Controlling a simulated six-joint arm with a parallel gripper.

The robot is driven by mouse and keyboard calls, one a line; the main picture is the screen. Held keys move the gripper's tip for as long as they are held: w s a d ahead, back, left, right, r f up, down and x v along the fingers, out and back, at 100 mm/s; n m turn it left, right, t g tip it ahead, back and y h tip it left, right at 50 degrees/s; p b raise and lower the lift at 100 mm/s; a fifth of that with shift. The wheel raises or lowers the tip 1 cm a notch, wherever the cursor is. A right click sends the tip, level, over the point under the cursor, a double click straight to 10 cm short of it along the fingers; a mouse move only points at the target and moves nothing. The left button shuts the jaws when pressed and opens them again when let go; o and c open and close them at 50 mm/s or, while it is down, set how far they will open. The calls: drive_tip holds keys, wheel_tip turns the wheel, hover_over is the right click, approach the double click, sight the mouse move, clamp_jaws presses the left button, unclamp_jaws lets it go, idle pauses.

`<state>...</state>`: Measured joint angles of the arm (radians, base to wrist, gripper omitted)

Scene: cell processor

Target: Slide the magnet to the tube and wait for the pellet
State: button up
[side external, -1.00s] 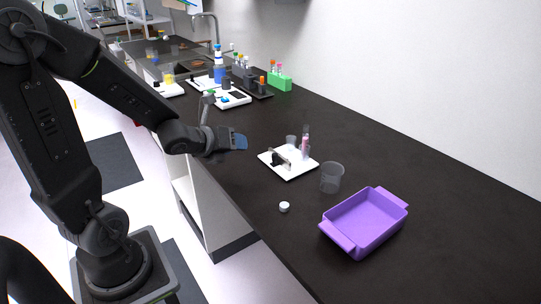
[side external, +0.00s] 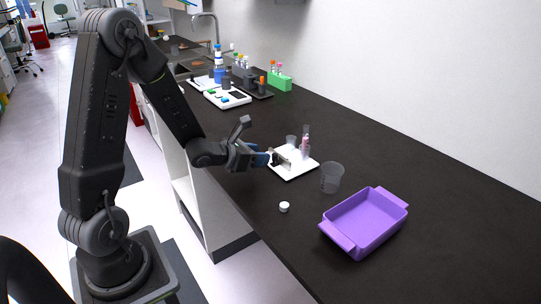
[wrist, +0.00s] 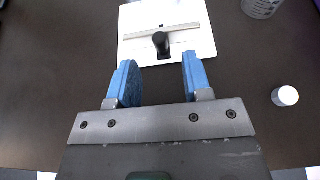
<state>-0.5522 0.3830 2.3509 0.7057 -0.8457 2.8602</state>
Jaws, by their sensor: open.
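The white base plate (side external: 297,173) lies on the dark bench and also shows in the wrist view (wrist: 135,50). The magnet, a dark block with a knob (wrist: 161,42), sits on the plate at the near side of a pale bar (wrist: 180,30); it shows partly in the side view (side external: 277,159). The tube (side external: 305,145) stands upright at the plate's far side with pinkish contents; no pellet can be made out. My gripper (wrist: 157,68) has two blue fingers, open and empty, just short of the plate, with the knob ahead between them. The tube is not visible in the wrist view.
A clear beaker (side external: 331,178) stands right of the plate and a small clear cup (side external: 291,141) near the tube. A white cap (side external: 284,207) and a purple tray (side external: 362,223) are nearer the front. Racks and devices fill the bench's far end.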

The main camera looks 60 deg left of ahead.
sight(270, 171)
drive_tip(key=x, duration=0.5)
clamp_jaws()
idle(0.4)
